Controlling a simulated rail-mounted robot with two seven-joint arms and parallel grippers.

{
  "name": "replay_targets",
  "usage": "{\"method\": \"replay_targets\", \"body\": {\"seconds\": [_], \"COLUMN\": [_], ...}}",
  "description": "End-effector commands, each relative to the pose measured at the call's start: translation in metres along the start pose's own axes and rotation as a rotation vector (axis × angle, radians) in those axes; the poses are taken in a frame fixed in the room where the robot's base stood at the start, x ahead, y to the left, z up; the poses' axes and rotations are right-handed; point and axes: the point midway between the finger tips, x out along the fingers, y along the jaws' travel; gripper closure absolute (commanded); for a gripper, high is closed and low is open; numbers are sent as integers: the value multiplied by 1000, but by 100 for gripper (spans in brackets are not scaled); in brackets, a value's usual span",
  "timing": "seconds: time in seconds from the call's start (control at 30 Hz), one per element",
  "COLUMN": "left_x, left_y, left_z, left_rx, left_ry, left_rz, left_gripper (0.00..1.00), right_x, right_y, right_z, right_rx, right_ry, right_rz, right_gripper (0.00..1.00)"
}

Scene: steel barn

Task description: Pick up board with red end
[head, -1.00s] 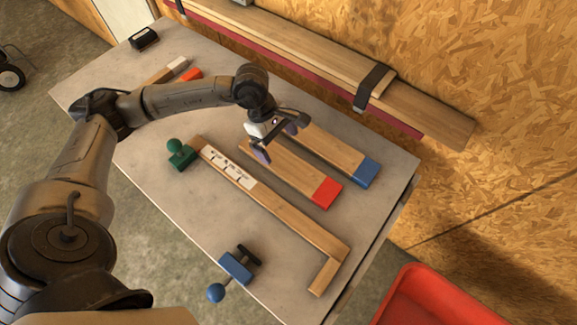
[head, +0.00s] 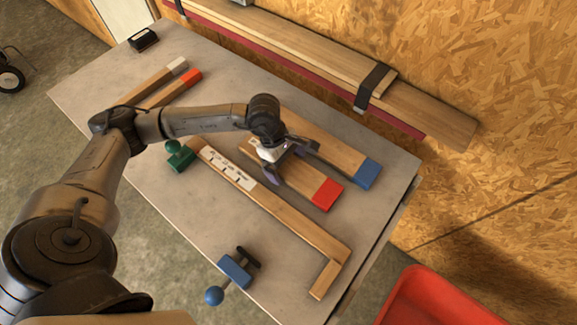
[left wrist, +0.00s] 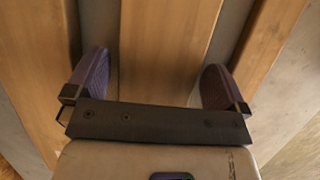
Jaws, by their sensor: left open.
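The board with the red end (head: 304,182) lies flat on the grey table, its red end (head: 327,194) toward the lower right. My left gripper (head: 284,162) is over the middle of this board. In the left wrist view the open fingers (left wrist: 150,88) stand on either side of a board (left wrist: 165,45), with gaps visible beside it. Part of the board is hidden under the gripper in the head view. I cannot tell how far down the fingertips reach. My right gripper is not in view.
A blue-ended board (head: 345,155) lies close beside, toward the wall. An L-shaped wooden piece (head: 290,221) with a white label lies on the near side. Green (head: 179,156) and blue (head: 236,270) clamps sit along the near edge. A red bin (head: 440,300) stands at lower right.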

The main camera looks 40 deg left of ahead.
Motion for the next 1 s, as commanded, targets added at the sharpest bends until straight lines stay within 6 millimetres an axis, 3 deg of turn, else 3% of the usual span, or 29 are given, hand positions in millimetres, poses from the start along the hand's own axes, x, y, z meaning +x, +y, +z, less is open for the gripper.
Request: {"method": "replay_targets", "body": {"seconds": [0.07, 0.6, 1.0], "left_x": [0, -1, -9], "left_y": [0, 0, 1], "left_z": [0, 0, 3], "left_rx": [0, 0, 1], "left_ry": [0, 0, 0], "left_rz": [0, 0, 3], "left_gripper": [0, 51, 51], "right_x": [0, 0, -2], "right_y": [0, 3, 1], "right_z": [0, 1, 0], "right_rx": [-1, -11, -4], "right_ry": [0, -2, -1], "right_rz": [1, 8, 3], "right_gripper": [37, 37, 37]}}
